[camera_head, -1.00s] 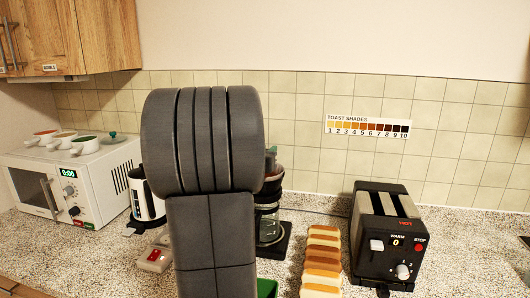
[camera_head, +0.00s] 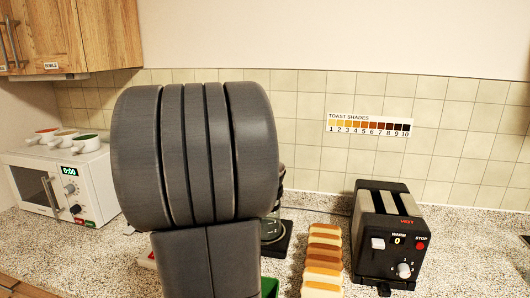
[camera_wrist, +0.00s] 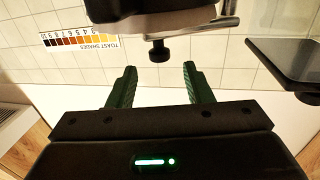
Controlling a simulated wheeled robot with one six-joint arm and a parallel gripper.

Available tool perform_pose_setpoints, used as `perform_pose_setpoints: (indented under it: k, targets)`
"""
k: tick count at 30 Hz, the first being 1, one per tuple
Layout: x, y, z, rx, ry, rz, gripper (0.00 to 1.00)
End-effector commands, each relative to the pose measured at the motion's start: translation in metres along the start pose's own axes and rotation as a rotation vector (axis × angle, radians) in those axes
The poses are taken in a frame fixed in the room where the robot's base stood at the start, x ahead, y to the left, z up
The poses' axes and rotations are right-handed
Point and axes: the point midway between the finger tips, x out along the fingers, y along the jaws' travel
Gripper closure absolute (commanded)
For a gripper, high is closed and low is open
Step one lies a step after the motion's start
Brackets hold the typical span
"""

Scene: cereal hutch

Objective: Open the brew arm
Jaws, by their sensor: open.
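The coffee maker is mostly hidden behind my arm in the head view; only its dark base (camera_head: 283,243) and a little of its right side show. In the wrist view, which is upside down, a dark part with a silvery bar (camera_wrist: 200,30) and a short black knob (camera_wrist: 159,50) shows at the top; it looks like the brew arm. My gripper (camera_wrist: 160,80) is open, its two green fingers apart and empty. The knob lies in line with the gap, just past the fingertips, with no contact visible. The head view does not show my gripper.
A dark flat-topped object (camera_wrist: 290,65) is at the right of the wrist view. In the head view, a toaster (camera_head: 385,235) and a row of bread slices (camera_head: 323,262) stand at the right. A white microwave (camera_head: 60,185) with several small pots on top stands at the left.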

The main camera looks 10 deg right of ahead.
Motion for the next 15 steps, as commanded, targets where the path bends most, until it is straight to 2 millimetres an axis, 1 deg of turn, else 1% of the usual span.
perform_pose_setpoints:
  k: [1,6,9,12,15]
  targets:
    - [-0.013,-0.001,-0.001,0.002,0.002,-0.004,0.54]
    - [-0.047,-0.001,0.0,0.001,0.002,-0.004,0.54]
    - [-0.061,-0.001,-0.001,0.001,0.001,-0.004,0.54]
    - [-0.069,-0.001,-0.001,0.0,0.001,-0.002,0.54]
    - [-0.074,0.0,0.0,0.0,0.001,-0.002,0.54]
